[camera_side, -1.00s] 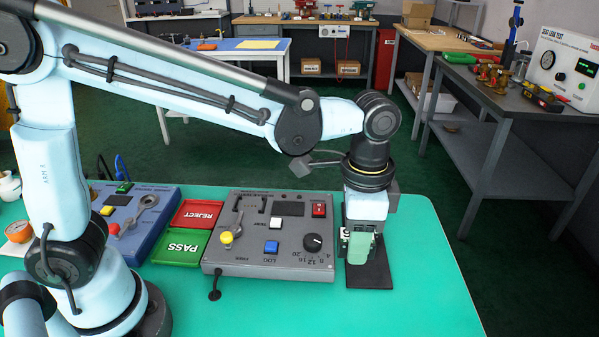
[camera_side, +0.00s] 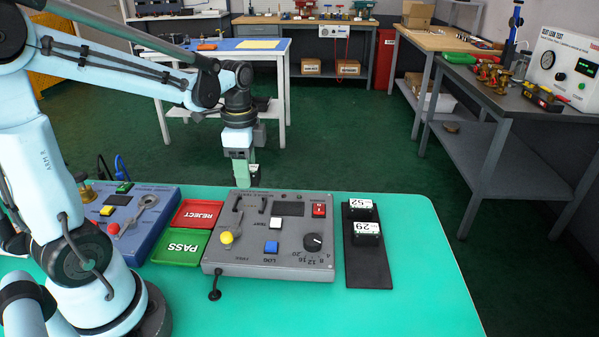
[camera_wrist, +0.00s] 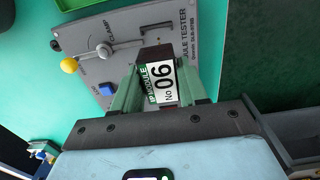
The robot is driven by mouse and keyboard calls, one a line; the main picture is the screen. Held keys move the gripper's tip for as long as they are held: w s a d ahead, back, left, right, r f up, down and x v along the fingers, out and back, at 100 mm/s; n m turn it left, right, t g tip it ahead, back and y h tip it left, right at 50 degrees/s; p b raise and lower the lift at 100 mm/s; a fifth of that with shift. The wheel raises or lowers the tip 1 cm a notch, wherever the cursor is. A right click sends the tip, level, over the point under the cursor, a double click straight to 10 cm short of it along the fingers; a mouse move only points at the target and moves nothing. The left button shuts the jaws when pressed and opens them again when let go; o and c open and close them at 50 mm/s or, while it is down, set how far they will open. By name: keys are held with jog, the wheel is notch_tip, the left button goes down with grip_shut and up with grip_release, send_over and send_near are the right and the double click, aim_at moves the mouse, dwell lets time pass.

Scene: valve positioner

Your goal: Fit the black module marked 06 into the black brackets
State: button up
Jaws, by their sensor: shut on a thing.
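The black module marked 06 (camera_wrist: 163,84) is between the green fingers of my gripper (camera_wrist: 157,80), its white label facing the wrist camera. In the side view my gripper (camera_side: 247,176) is raised beyond the back edge of the grey tester (camera_side: 268,262). Only a little of the module shows there. Black bracket-like pieces (camera_side: 237,204) stand at the tester's back left, below and nearer the camera than my gripper. The module is apart from them.
A black tray (camera_side: 368,277) right of the tester holds modules marked 52 (camera_side: 361,205) and 29 (camera_side: 366,230). The yellow-knobbed clamp lever (camera_side: 226,238) is on the tester. Red REJECT (camera_side: 199,214) and green PASS (camera_side: 181,247) trays lie left. The bench's right end is clear.

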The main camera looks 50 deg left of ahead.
jog(key=shift+f, duration=2.75)
jog(key=shift+f, duration=0.6)
jog(key=o, duration=0.8)
jog(key=shift+o, duration=0.2)
jog(key=shift+r, duration=5.5)
notch_tip(320, 180, up, 7)
send_over(250, 206)
